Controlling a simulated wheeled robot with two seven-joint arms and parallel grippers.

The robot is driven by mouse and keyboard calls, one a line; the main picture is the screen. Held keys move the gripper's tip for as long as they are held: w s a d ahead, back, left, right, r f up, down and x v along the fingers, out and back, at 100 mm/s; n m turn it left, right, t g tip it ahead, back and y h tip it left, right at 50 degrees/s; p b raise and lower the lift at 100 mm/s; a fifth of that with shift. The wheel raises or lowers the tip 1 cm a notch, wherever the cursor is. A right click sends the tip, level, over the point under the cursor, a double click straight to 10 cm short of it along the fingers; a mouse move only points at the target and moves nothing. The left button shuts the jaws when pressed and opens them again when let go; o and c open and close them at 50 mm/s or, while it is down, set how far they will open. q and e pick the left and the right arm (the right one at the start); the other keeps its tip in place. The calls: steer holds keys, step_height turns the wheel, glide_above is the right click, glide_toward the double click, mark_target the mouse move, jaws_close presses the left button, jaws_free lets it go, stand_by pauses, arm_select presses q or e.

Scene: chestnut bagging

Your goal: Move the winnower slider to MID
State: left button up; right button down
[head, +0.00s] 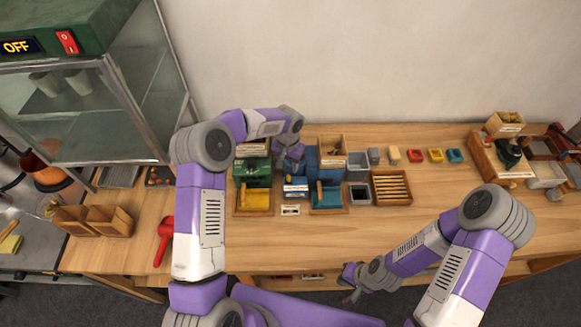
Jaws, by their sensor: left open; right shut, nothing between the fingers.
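A blue machine (330,172), which looks like the winnower, stands at the middle of the table's back with a teal tray (328,198) in front. A slider and its position marks are too small to make out. My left arm reaches over from the left, and my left gripper (291,166) points down by the machine's left side, between it and the green machine (256,172). Its fingers are small and partly hidden, so contact cannot be told. My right gripper (352,290) is shut and empty, low in front of the table's front edge.
A yellow tray (256,200) sits before the green machine. Right of the blue machine are grey bins (359,194) and a slatted wooden rack (391,187). A red tool (165,238) lies at the left. The front middle of the table (330,240) is clear.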

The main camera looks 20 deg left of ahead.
mark_target(288, 175)
arm_select(q)
steer(key=f, duration=0.6)
steer(key=shift+s+p, duration=0.2)
steer(key=shift+p, duration=0.1)
steer(key=shift+c, duration=0.2)
jaws_close()
